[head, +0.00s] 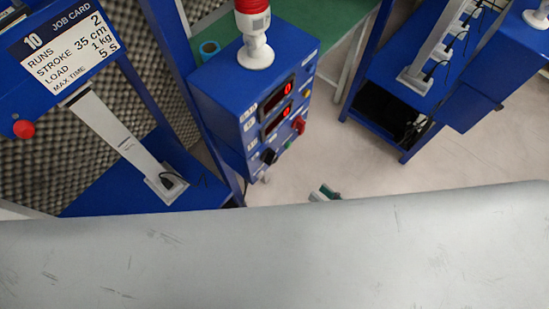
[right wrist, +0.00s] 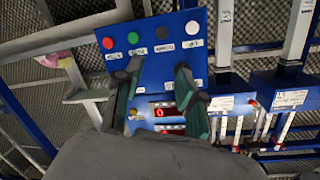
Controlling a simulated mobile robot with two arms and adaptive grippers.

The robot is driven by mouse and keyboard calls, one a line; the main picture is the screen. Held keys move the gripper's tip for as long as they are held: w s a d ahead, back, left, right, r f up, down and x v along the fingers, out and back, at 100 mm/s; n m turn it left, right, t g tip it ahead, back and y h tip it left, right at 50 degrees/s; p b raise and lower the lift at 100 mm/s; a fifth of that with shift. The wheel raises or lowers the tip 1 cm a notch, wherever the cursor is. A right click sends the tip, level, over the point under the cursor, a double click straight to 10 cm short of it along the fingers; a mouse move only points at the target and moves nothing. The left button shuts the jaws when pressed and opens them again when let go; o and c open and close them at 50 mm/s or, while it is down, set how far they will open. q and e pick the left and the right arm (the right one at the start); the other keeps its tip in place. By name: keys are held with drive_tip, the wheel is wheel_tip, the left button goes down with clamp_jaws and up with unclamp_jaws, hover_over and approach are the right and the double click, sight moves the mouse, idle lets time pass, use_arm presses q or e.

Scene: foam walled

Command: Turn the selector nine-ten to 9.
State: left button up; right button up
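The blue control box (head: 225,90) stands in the middle of the head view. Labels are too small to read, so I cannot tell which knob is nine-ten. In the right wrist view the box face (right wrist: 155,62) shows between and beyond the fingers. My right gripper (right wrist: 158,70) is open with nothing between its fingers; in the head view only its green-grey tips (head: 324,194) show, apart from the box. My left gripper is not in view.
A red and white beacon (head: 254,30) stands on the box. A blue frame with a job card (head: 65,45) is at the left. Another blue bench (head: 425,70) is at the right. Pale floor (head: 400,170) lies open between. My grey arm link covers the bottom.

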sight(273, 161)
wheel_tip(273, 161, up, 6)
drive_tip(key=a+f+y, duration=0.1)
drive_tip(key=a+y, duration=0.1)
drive_tip(key=a, duration=0.1)
drive_tip(key=p+x, duration=0.1)
drive_tip(key=x, duration=0.2)
drive_tip(key=p+x, duration=0.1)
drive_tip(key=x, duration=0.3)
drive_tip(key=p+x, duration=0.1)
drive_tip(key=x, duration=0.3)
drive_tip(key=shift+a+r, duration=0.2)
drive_tip(key=shift+r, duration=0.1)
drive_tip(key=shift+w+a+f, duration=0.1)
drive_tip(key=shift+w+a, duration=0.3)
drive_tip(key=shift+a, duration=0.1)
clamp_jaws()
